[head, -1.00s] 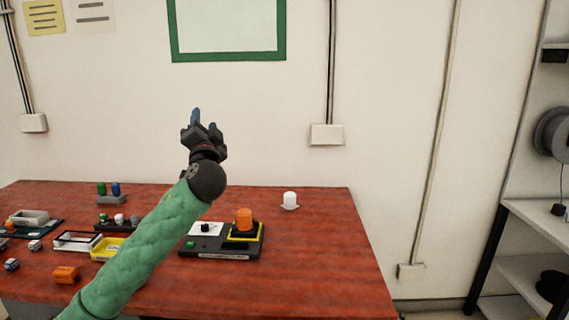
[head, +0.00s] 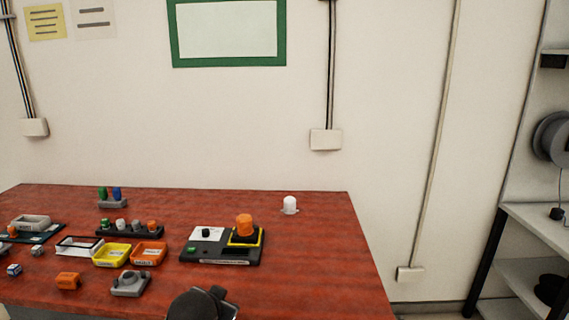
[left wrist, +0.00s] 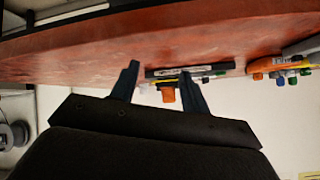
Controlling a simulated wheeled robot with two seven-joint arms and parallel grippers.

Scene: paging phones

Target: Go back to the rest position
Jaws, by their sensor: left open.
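My left gripper (left wrist: 159,69) shows in the left wrist view with its two dark fingers apart and nothing between them. That view is upside down, with the red table at the top. Beyond the fingertips, apart from them, is the black device with an orange knob. In the head view only a dark part of my arm (head: 203,303) shows, at the bottom edge in front of the table; the fingers cannot be made out there. My right gripper is in neither view.
The red table (head: 320,270) carries the black device (head: 222,260), a white-domed piece (head: 289,204), a yellow tray (head: 112,256), an orange tray (head: 148,254), a grey fixture (head: 130,284) and an orange block (head: 68,281). The table's right side is mostly clear. Shelves (head: 535,215) stand at right.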

